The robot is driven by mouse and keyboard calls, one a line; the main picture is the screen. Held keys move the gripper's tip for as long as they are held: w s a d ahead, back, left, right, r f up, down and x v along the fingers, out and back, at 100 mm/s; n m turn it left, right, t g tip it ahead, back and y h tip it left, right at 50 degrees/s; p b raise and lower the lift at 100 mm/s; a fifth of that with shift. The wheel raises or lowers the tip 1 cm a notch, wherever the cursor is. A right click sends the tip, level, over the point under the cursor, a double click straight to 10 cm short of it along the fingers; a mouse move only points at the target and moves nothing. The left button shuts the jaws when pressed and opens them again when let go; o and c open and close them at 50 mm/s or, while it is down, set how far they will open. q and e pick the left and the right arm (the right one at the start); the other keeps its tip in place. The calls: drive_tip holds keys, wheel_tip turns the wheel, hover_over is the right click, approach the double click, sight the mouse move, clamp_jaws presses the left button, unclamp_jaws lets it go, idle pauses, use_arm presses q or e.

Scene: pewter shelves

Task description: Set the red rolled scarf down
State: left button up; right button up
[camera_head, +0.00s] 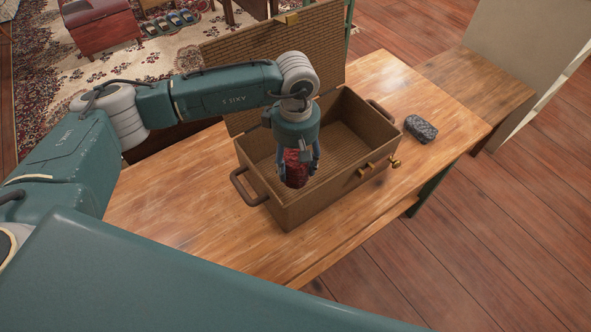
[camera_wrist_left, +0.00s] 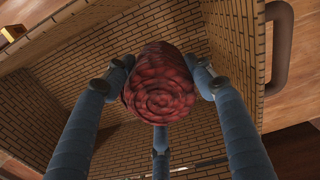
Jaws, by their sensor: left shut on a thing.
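The red rolled scarf (camera_head: 295,170) is held in my left gripper (camera_head: 298,165), over the left part of the open wicker basket (camera_head: 290,213). In the left wrist view the scarf (camera_wrist_left: 158,88) shows its spiral end between the blue fingers (camera_wrist_left: 158,100), which are shut on it. The woven walls of the basket (camera_wrist_left: 60,115) surround it in that view. I cannot tell whether the scarf touches the basket floor. My right gripper is not in view.
The basket stands on a wooden table (camera_head: 165,215) with its lid (camera_head: 240,45) raised at the back. A dark grey patterned roll (camera_head: 421,128) lies on the table right of the basket. The basket's right interior (camera_head: 350,120) looks empty.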

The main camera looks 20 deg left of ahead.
use_arm(q)
drive_tip(key=shift+f, duration=0.25)
wheel_tip(320, 180, down, 4)
drive_tip(key=shift+r+p, duration=0.1)
drive_tip(key=shift+p, duration=0.3)
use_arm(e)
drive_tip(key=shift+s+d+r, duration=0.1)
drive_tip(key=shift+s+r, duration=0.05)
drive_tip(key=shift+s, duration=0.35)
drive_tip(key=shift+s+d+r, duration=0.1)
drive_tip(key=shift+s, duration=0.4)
